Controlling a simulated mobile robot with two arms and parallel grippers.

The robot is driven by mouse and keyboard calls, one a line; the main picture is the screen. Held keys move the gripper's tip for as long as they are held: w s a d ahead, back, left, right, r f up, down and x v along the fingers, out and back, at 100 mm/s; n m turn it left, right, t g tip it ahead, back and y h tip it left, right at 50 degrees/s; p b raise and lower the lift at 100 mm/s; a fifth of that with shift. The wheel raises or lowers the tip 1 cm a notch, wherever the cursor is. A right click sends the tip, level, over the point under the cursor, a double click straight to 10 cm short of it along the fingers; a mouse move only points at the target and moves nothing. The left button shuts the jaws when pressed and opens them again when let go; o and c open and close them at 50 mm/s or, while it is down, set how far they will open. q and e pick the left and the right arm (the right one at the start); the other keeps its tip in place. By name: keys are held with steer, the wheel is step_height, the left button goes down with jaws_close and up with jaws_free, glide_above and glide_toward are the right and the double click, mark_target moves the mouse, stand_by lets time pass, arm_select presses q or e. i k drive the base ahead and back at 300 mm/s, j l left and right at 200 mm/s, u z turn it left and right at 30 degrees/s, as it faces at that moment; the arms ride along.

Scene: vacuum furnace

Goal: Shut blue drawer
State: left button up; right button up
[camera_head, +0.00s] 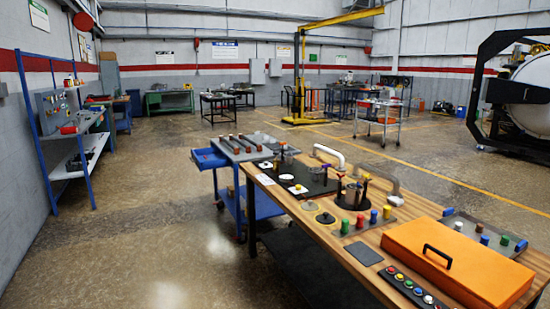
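A blue drawer (208,158) sticks out open from the left side of a wheeled blue cart (262,205). The cart stands at the far left end of the wooden workbench (352,250). The drawer lies just below the level of the cart's grey top, which carries several dark rods. The inside of the drawer looks empty, but it is too small to be sure. Neither of my grippers is in view.
The workbench holds an orange case (458,262), several coloured pegs and a row of buttons (408,285). Blue shelving (62,130) stands along the left wall. The floor (140,215) left of the cart is clear. A large round furnace (528,95) stands at the right.

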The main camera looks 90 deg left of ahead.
mark_target(218, 159)
steer(key=j+u, duration=0.3)
steer(key=u, duration=0.2)
steer(key=j+u, duration=0.35)
steer(key=u, duration=0.15)
steer(key=j+u, duration=0.3)
steer(key=u, duration=0.2)
steer(key=i+j+u, duration=0.15)
steer(key=u, duration=0.3)
steer(key=i+j+u, duration=0.15)
steer(key=j+u, duration=0.15)
steer(key=u, duration=0.2)
